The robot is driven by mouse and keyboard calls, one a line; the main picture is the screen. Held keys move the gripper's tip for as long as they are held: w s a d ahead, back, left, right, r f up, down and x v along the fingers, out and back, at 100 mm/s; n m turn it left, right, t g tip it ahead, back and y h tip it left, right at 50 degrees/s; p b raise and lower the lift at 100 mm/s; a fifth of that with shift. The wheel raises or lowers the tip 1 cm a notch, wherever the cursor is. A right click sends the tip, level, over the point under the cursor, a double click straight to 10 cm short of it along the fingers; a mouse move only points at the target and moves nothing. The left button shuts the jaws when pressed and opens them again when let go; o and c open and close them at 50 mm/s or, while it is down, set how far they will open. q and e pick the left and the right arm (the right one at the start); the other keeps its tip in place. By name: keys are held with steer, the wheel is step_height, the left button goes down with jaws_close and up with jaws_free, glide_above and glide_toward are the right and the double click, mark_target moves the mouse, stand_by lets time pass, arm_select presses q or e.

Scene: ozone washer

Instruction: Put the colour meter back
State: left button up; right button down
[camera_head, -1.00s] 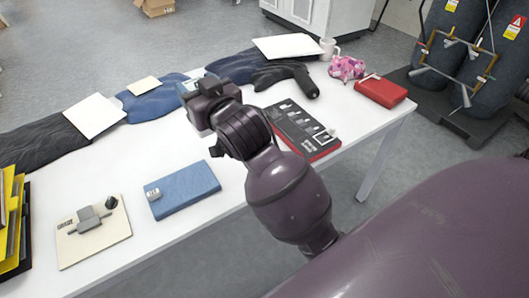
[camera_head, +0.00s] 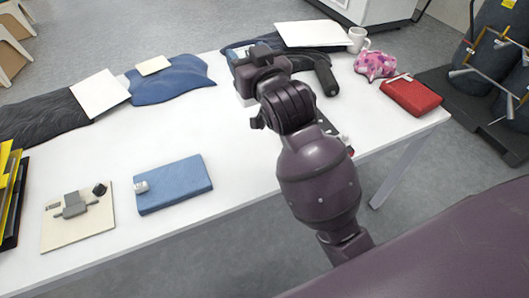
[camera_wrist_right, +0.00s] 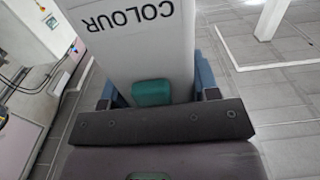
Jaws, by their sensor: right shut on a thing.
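My right gripper (camera_head: 258,62) is over the back part of the white table, in front of the dark folded cloth. In the right wrist view it is shut on the colour meter (camera_wrist_right: 140,45), a pale grey body with the word COLOUR, upside down in this view, and a green patch near the jaws. In the head view only a pale, bluish part of the meter (camera_head: 243,80) shows beside the gripper; my gripper hides the rest. I cannot tell whether the meter touches the table. My left gripper is not in view.
The white table (camera_head: 205,125) has clear room at its middle. A blue case (camera_head: 178,186) and a cream board (camera_head: 88,228) lie near the front edge. A red box (camera_head: 411,97), pink patterned cloth (camera_head: 375,65) and mug (camera_head: 357,40) are at right. My arm covers most of a dark panel.

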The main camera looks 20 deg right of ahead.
steer(key=shift+d+f, duration=0.1)
steer(key=shift+d, duration=0.1)
step_height(320, 180, down, 8)
steer(key=shift+f+b, duration=0.1)
steer(key=shift+b, duration=1.05)
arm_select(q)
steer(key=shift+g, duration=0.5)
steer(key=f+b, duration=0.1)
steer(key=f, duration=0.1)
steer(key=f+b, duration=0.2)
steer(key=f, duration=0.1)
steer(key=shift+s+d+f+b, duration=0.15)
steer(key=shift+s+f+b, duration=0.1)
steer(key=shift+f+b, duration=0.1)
arm_select(e)
step_height(320, 180, down, 12)
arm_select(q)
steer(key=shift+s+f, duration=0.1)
arm_select(e)
steer(key=shift+f, duration=0.8)
